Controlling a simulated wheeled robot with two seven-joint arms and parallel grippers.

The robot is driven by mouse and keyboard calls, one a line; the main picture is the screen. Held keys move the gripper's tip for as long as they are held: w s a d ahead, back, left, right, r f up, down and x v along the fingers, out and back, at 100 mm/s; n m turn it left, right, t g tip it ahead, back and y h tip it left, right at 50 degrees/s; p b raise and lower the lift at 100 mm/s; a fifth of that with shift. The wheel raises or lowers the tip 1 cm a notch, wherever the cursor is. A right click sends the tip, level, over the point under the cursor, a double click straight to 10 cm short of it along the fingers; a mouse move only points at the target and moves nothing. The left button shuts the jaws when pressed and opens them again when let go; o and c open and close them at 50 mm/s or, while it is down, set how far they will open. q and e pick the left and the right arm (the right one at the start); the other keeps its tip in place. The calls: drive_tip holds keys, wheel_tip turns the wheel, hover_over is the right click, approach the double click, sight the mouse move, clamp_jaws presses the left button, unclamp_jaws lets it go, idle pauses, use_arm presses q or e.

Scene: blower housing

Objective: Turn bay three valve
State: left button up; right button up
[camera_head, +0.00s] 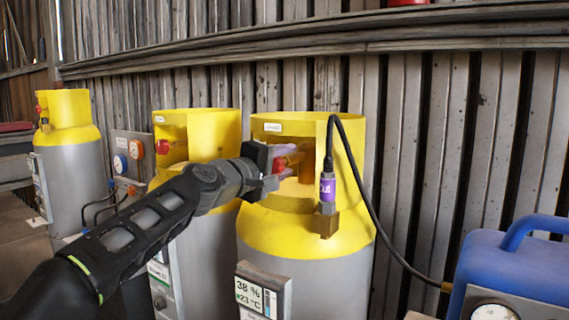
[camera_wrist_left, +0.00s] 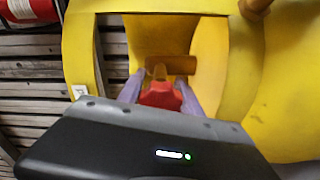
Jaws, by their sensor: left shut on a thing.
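The nearest yellow-topped grey cylinder (camera_head: 290,236) stands right of centre in the head view, with an open yellow collar around its valve. My left gripper (camera_head: 288,160) reaches into the collar opening from the left. Its two fingers are shut on the red valve knob (camera_wrist_left: 160,95), which sits between the purple-grey fingertips in the left wrist view. The brass-coloured valve body (camera_wrist_left: 172,66) shows just beyond the knob. The fingers partly hide the knob in the head view. My right gripper is not in view.
A black hose with a purple-banded fitting (camera_head: 327,190) runs from this cylinder to a blue machine (camera_head: 512,268) at right. A display box (camera_head: 262,291) is on the cylinder's front. Two other yellow-topped cylinders stand left, with a gauge panel (camera_head: 131,155) between them. A slatted wall is behind.

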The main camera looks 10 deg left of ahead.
use_arm(q)
drive_tip(key=shift+f, duration=0.1)
drive_tip(key=o, duration=1.4)
drive_tip(key=shift+c, duration=0.2)
drive_tip(key=shift+s, duration=0.1)
drive_tip(key=b+v, duration=0.2)
drive_tip(key=v, duration=0.5)
drive_tip(key=shift+s+b, duration=0.3)
drive_tip(key=shift+b, duration=0.1)
drive_tip(key=shift+a, duration=0.1)
